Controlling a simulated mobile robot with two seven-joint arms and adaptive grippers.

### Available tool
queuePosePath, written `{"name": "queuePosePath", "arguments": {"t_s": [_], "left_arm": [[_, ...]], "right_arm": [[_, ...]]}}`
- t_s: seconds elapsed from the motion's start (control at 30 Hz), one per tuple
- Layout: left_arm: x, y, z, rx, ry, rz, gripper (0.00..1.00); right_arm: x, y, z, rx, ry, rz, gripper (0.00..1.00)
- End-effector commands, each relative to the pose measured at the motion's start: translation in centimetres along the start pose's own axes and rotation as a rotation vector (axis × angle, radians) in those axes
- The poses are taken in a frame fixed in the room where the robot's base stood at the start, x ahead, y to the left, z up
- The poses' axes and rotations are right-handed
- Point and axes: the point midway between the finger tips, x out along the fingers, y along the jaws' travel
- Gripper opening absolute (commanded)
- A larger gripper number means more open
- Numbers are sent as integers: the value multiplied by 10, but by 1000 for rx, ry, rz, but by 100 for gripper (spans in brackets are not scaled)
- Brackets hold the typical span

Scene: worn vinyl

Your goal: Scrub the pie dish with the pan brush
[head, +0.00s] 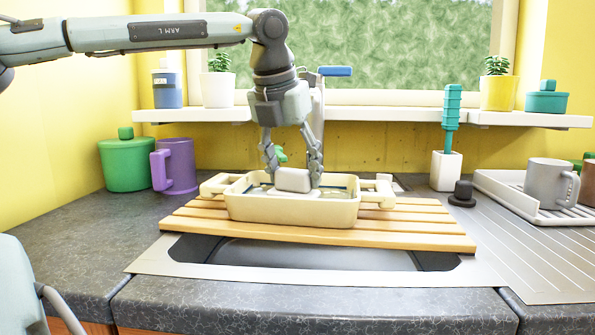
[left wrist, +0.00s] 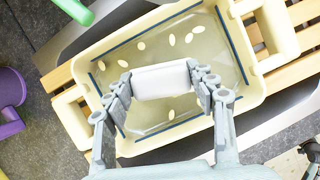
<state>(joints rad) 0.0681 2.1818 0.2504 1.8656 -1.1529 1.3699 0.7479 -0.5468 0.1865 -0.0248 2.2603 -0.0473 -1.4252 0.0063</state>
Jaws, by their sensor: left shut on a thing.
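The pie dish (head: 290,210) is a cream rectangular dish with a handle at each end. It sits on a slatted wooden board. In the left wrist view, the dish (left wrist: 88,128) has a blue line around its inside and several pale oval flecks on its floor. My left gripper (head: 293,178) points down into the dish. It is shut on a white block, which I take to be the pan brush (head: 292,181); the brush also shows between the fingers in the left wrist view (left wrist: 162,81). Its underside is hidden, so contact with the dish floor is unclear. My right gripper is not seen.
The wooden board (head: 420,232) lies across the sink (head: 300,254). A green pot (head: 126,164) and purple mug (head: 176,167) stand left. A teal-handled tool (head: 451,110) in a white holder and a rack (head: 510,192) with a grey mug (head: 548,185) stand right. A tap lever (head: 335,71) rises behind.

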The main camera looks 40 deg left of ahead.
Motion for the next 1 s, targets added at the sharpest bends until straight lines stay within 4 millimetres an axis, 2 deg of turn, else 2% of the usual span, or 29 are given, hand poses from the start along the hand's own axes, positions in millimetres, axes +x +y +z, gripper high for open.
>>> {"name": "queuePosePath", "arguments": {"t_s": [0.4, 0.8, 1.0], "left_arm": [[-2, 34, -9, -1, 1, 0, 33], [-3, 36, -9, -1, 2, 1, 33], [-14, 36, -4, -1, 0, 1, 33]], "right_arm": [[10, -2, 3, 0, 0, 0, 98], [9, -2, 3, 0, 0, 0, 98], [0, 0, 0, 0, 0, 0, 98]]}}
